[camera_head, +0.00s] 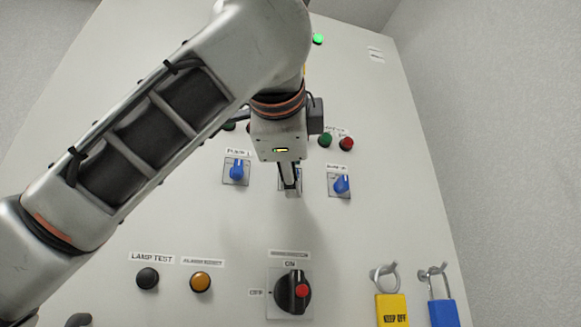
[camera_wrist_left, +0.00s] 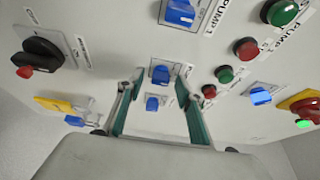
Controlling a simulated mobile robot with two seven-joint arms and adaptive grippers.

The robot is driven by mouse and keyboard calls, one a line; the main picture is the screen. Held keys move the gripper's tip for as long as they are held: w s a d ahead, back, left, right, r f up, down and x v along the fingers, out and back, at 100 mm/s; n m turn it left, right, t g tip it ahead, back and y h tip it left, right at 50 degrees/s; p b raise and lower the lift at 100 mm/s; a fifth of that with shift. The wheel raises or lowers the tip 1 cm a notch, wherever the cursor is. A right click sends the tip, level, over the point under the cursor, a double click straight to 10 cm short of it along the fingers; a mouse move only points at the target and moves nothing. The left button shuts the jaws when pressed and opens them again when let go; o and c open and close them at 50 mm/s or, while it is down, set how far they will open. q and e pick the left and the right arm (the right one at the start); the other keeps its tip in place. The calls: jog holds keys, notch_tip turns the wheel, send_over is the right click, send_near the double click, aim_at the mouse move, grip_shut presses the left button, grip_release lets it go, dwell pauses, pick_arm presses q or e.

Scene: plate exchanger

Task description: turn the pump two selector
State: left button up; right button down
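My left gripper (camera_head: 291,188) is in front of the panel and covers most of the middle blue selector in the head view. In the left wrist view, the gripper (camera_wrist_left: 158,82) is open, with its two green-lined fingers spread. A blue selector (camera_wrist_left: 160,75) shows between its fingertips; its label is too small to read. I cannot tell whether the fingers touch it. The pump 1 selector (camera_head: 236,172) is to the left, and it also shows at the top of the wrist view (camera_wrist_left: 180,12). Another blue selector (camera_head: 341,185) is to the right. My right gripper is not in view.
The panel has a black rotary switch with a red mark (camera_head: 292,290), a black lamp test button (camera_head: 148,278) and an amber button (camera_head: 201,281) below. Yellow (camera_head: 392,310) and blue (camera_head: 442,312) padlocks hang lower right. Green (camera_head: 325,140) and red (camera_head: 346,143) round fittings sit above the selectors.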

pick_arm(q)
jog(key=s+a, duration=0.1)
jog(key=s, duration=1.1)
jog(key=shift+w, duration=0.1)
